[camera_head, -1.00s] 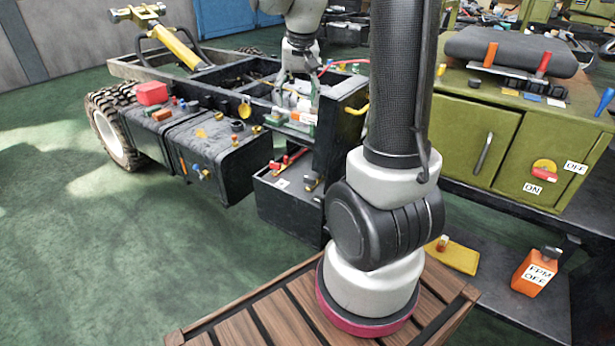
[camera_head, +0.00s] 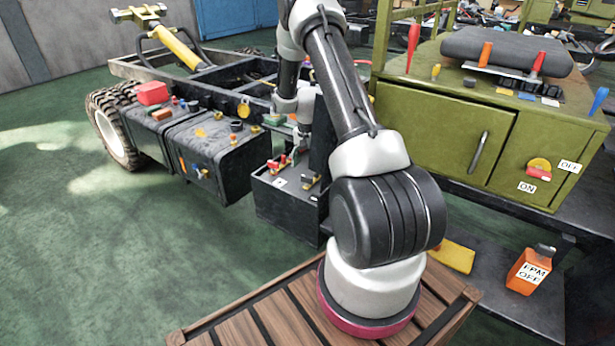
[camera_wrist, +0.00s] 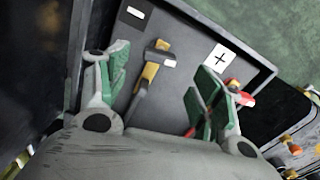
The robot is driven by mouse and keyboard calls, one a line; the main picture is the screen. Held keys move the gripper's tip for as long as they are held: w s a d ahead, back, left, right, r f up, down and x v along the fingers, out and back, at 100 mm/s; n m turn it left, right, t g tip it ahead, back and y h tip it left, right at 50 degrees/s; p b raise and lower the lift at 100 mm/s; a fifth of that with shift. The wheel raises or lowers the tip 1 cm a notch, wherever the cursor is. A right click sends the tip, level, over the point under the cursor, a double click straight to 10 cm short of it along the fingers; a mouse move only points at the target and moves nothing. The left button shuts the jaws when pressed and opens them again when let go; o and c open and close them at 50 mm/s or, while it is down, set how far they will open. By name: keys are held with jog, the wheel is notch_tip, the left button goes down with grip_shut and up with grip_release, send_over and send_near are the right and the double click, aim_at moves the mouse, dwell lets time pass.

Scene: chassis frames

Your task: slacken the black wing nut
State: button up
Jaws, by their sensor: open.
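My gripper (camera_wrist: 158,68) is open, with green pads on both fingers, and nothing is between them in its grip. In the wrist view it is over the dark battery box (camera_wrist: 185,35), which has a minus label and a plus label. A terminal with brass-yellow parts and a black wing nut (camera_wrist: 160,46) shows between the fingers, on the minus side; contact cannot be told. In the head view the battery box (camera_head: 277,208) stands below my wrist, and a black-topped yellow terminal (camera_head: 309,181) shows on its right side.
A red terminal (camera_wrist: 241,93) is close to the right finger; red fittings also show in the head view (camera_head: 277,163). A black tank (camera_head: 225,165) stands left of the box. A green cabinet (camera_head: 440,128) stands at the right. Open floor (camera_head: 90,260) lies at front left.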

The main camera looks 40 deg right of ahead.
aim_at(307, 176)
notch_tip(307, 176, down, 6)
dwell(0.4)
jog(key=c, duration=1)
